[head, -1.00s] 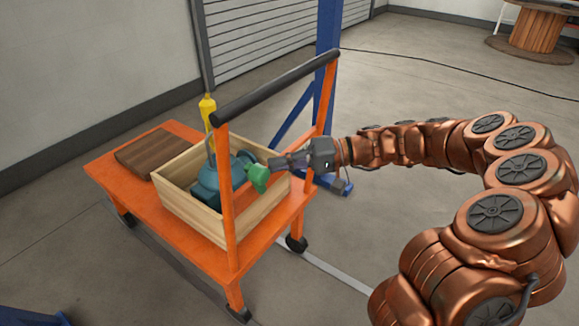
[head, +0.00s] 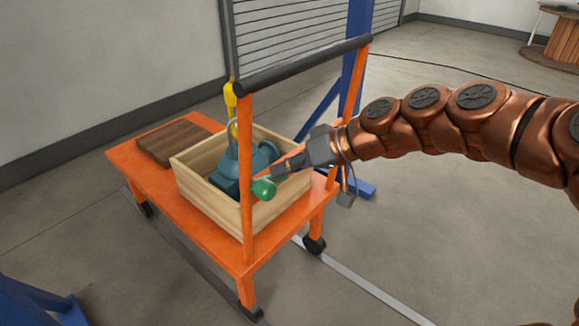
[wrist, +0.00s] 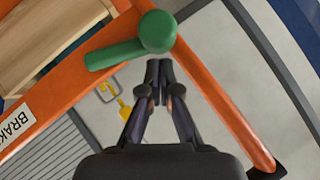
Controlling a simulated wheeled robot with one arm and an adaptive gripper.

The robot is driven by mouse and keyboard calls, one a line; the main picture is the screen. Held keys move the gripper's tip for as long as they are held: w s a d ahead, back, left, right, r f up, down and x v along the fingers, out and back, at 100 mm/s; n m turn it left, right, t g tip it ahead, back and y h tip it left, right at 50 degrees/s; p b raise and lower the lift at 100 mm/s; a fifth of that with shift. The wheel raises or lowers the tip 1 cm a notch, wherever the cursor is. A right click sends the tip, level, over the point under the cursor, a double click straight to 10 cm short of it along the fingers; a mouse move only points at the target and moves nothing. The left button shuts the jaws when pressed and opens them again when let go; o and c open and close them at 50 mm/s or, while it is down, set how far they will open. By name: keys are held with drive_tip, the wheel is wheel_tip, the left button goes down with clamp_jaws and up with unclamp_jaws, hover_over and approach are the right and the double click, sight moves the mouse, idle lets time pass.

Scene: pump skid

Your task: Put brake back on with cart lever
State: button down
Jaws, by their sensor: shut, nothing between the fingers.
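The orange cart (head: 215,238) stands in the middle of the head view. Its green lever (head: 264,188), with a round knob, shows by the near handle post, in front of the crate. In the wrist view the green lever (wrist: 115,54) runs left from its knob, beside the orange frame with a partly cut-off "BRAK" label (wrist: 16,122). My gripper (head: 268,174) is shut and empty. In the wrist view its fingertips (wrist: 159,66) sit just below the knob; I cannot tell whether they touch it.
A wooden crate (head: 205,205) on the cart holds a teal pump (head: 245,165). A brown wooden board (head: 172,142) lies behind it. The black push bar (head: 305,66) and orange posts rise close to my arm. A blue column (head: 358,40) stands behind.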

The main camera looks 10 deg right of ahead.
drive_tip(key=shift+s+a+f+n+t+h+b, duration=0.3)
drive_tip(key=shift+s+a+f+n+h, duration=0.1)
drive_tip(key=shift+a+f+h, duration=0.15)
idle(0.4)
drive_tip(key=shift+d, duration=0.1)
drive_tip(key=shift+w+d+r, duration=0.1)
drive_tip(key=shift+r, duration=0.25)
drive_tip(key=w+r+p+v, duration=0.1)
drive_tip(key=w+p+v, duration=0.1)
drive_tip(key=v, duration=1)
drive_tip(key=shift+r+p, duration=0.4)
drive_tip(key=shift+p, duration=0.2)
drive_tip(key=shift+s+r, duration=0.1)
drive_tip(key=shift+s, duration=0.05)
